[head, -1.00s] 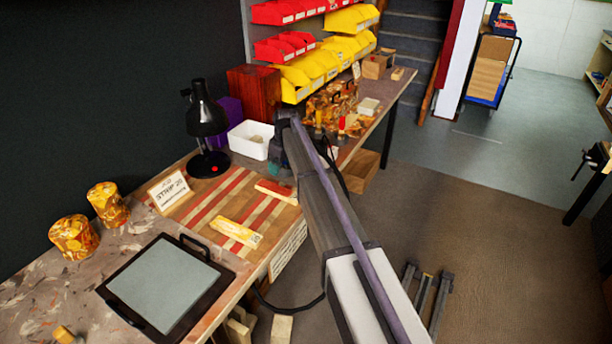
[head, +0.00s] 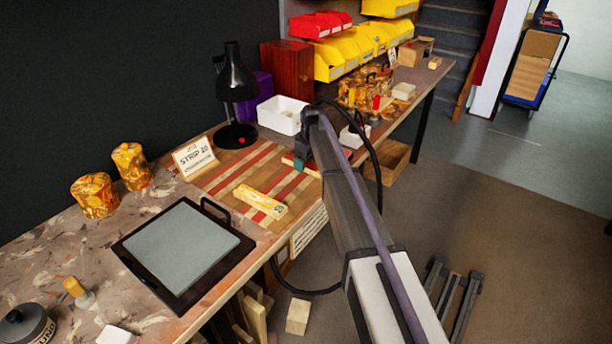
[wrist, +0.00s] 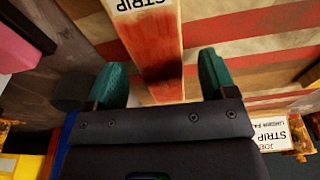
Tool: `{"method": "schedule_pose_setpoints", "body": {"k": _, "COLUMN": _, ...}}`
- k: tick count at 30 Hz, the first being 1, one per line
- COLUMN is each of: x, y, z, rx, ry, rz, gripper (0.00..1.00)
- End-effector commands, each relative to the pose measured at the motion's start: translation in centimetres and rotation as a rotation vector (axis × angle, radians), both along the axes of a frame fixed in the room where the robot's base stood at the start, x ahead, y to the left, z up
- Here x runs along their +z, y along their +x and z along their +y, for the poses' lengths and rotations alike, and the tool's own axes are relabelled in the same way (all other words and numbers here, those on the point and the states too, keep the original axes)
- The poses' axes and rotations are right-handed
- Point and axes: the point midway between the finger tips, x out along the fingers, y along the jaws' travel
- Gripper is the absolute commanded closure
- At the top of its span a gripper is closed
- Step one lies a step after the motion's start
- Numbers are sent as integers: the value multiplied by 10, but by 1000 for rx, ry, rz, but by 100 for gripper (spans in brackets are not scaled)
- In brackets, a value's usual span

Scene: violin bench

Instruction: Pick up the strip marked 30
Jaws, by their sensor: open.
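My gripper (head: 303,158) is over the right part of a red-and-cream striped board (head: 228,180). In the wrist view its teal fingers (wrist: 162,82) are open and apart. A red strip (wrist: 160,60) with a white label lies between them lengthwise, with a gap on each side. The label reads STRIP; its number is cut off. In the head view this red strip (head: 313,170) is partly hidden by my gripper. A yellow strip (head: 255,199) lies apart on the board; its end mark is too small to read surely. A card (head: 194,157) seems to read STRIP 20.
A black lamp (head: 235,95) and white bin (head: 282,115) stand behind the board. Yellow bins (head: 350,53) and amber pieces crowd the bench's far end. A black cable loops near my arm.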

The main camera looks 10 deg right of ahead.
Motion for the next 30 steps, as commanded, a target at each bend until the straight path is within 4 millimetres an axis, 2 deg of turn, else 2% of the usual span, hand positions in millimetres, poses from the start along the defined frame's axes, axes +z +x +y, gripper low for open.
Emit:
{"method": "schedule_pose_setpoints", "body": {"k": 1, "x": -13, "y": 1, "z": 1, "rx": 0, "ry": 0, "rz": 0, "gripper": 22}}
{"method": "schedule_pose_setpoints", "body": {"k": 8, "x": -9, "y": 1, "z": 1, "rx": 0, "ry": 0, "rz": 0, "gripper": 23}}
{"method": "schedule_pose_setpoints", "body": {"k": 25, "x": -9, "y": 1, "z": 1, "rx": 0, "ry": 0, "rz": 0, "gripper": 78}}
{"method": "schedule_pose_setpoints", "body": {"k": 30, "x": -9, "y": 1, "z": 1, "rx": 0, "ry": 0, "rz": 0, "gripper": 78}}
